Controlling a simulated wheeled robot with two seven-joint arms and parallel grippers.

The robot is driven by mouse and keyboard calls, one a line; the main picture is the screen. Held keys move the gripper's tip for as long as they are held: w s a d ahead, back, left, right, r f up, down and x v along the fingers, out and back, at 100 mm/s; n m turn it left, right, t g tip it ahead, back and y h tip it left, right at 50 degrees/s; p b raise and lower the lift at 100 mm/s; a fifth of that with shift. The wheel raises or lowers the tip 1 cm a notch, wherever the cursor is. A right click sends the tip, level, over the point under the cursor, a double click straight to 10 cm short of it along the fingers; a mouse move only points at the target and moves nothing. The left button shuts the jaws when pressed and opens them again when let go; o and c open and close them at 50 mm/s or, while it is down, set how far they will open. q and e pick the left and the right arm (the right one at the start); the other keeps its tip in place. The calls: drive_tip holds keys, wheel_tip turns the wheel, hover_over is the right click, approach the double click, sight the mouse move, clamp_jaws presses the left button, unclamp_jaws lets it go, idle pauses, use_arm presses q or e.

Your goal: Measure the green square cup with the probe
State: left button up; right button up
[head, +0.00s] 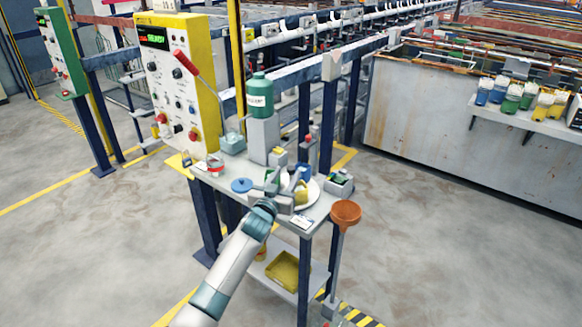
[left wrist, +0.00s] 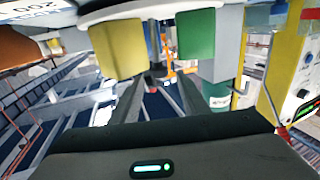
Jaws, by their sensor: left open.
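A green square cup (head: 271,177) is on the small grey work table, just beyond my left gripper (head: 284,187). In the left wrist view, the green cup (left wrist: 195,35) is close to the fingertips, with a yellow cup (left wrist: 120,48) beside it. The yellow cup (head: 301,196) also shows in the head view, by a white round plate (head: 313,190). My arm hides part of the table. I cannot tell which object is the probe. My right gripper is not in view.
A blue disc (head: 242,185) lies left of my gripper. A green bottle (head: 259,95) stands on a grey block behind. A grey device (head: 340,183) and an orange funnel (head: 346,213) are at the right. A yellow control box (head: 176,80) rises at the left.

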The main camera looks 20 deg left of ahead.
sight(289, 171)
use_arm(q)
drive_tip(key=shift+w+d, duration=0.1)
drive_tip(key=shift+w, duration=2.3)
clamp_jaws()
